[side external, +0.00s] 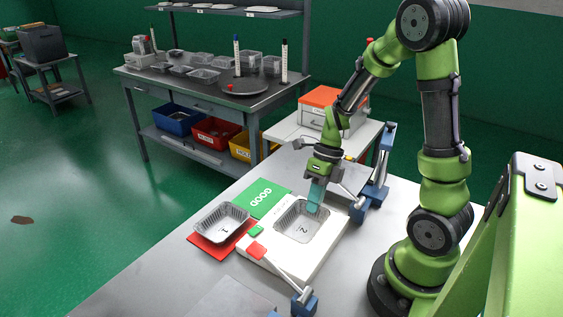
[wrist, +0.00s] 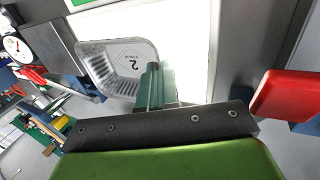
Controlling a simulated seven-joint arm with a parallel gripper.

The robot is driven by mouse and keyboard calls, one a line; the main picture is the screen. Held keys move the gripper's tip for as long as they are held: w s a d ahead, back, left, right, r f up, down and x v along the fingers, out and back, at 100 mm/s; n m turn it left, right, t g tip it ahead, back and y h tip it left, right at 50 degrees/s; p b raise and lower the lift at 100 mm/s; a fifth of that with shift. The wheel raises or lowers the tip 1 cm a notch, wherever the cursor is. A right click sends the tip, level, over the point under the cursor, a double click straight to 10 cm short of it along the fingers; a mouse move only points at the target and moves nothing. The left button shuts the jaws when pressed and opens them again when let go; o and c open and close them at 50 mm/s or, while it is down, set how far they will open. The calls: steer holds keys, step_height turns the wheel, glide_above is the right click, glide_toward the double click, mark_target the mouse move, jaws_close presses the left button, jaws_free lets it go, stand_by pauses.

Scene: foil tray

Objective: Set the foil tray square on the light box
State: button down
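A silver foil tray (side external: 284,219) marked "2" is over the white light box (side external: 309,259), its floor facing up. It looks level, but I cannot tell whether its base fully touches the lit top or is exactly square to the edges. My gripper (side external: 315,204) points down at the tray's back right wall. In the wrist view the teal fingers (wrist: 156,88) are close together at the rim of the tray (wrist: 94,60), apparently pinching it; the contact is partly hidden. The light box (wrist: 187,45) shows bright beside the tray there.
A second foil tray (side external: 213,224), marked "1", sits on a red card (side external: 206,247) left of the light box, beside a green "GOOD" card (side external: 266,196). A small blue-based arm fixture (side external: 303,302) stands at the box's front corner. A blue fixture (side external: 368,201) stands behind right.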

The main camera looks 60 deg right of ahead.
steer(key=shift+f, duration=0.3)
steer(key=c, duration=1.3)
jaws_free()
steer(key=v, duration=1.7)
steer(key=shift+d, duration=0.1)
